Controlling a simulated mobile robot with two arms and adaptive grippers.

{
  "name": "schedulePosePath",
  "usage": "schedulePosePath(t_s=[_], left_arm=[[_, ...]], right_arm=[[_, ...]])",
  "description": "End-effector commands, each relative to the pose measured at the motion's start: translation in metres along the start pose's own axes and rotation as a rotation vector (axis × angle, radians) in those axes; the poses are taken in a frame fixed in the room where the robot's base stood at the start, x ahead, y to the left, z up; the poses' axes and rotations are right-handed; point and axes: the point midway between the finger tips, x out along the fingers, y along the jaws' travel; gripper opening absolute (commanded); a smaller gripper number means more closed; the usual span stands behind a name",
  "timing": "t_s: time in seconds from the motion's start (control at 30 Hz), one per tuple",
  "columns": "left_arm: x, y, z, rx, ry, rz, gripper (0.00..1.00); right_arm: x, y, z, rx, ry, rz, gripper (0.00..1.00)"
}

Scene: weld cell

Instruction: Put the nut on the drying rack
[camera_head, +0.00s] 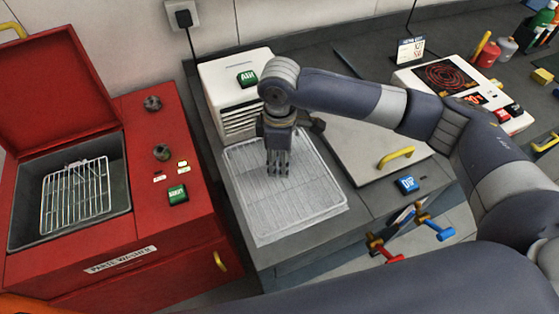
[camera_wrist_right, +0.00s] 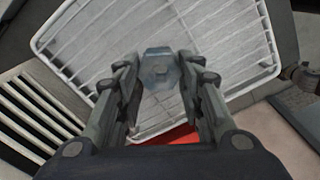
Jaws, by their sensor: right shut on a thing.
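The nut (camera_wrist_right: 160,72) is a grey, six-sided metal piece with a hole, seen in the right wrist view between the fingertips of my right gripper (camera_wrist_right: 160,75). In the head view my right gripper (camera_head: 278,172) points down over the drying rack (camera_head: 318,190), and the nut cannot be made out there. The rack is a white wire grid with a raised rim on the grey counter. It also fills much of the wrist view (camera_wrist_right: 225,45), behind the nut. I cannot tell how large the gap between nut and rack is. My left gripper is not in view.
A red parts washer (camera_head: 120,235) with its lid up and a wire basket (camera_head: 76,193) stands left. A white louvred box (camera_head: 228,85) is behind the rack. A pale lid with a yellow handle (camera_head: 397,157) lies right of it. A hot plate (camera_head: 445,76) sits farther right.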

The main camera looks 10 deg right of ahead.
Motion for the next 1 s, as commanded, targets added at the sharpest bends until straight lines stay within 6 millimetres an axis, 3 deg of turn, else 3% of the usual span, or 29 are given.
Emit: schedulePosePath(t_s=[0.2, 0.53, 0.57, 0.63, 1.0], left_arm=[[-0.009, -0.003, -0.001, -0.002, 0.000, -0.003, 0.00], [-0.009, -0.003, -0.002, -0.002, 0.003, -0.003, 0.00], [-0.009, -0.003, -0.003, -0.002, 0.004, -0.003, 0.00], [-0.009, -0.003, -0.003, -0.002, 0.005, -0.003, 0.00], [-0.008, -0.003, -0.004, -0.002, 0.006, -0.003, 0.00]], right_arm=[[0.021, 0.000, 0.000, -0.001, -0.001, 0.001, 0.06], [0.024, -0.001, 0.000, 0.000, 0.000, 0.001, 0.06], [0.025, -0.001, 0.000, 0.000, 0.000, 0.001, 0.39], [0.025, -0.001, 0.000, 0.000, 0.000, 0.001, 0.55], [0.023, 0.000, 0.000, 0.000, 0.000, 0.002, 0.55]])
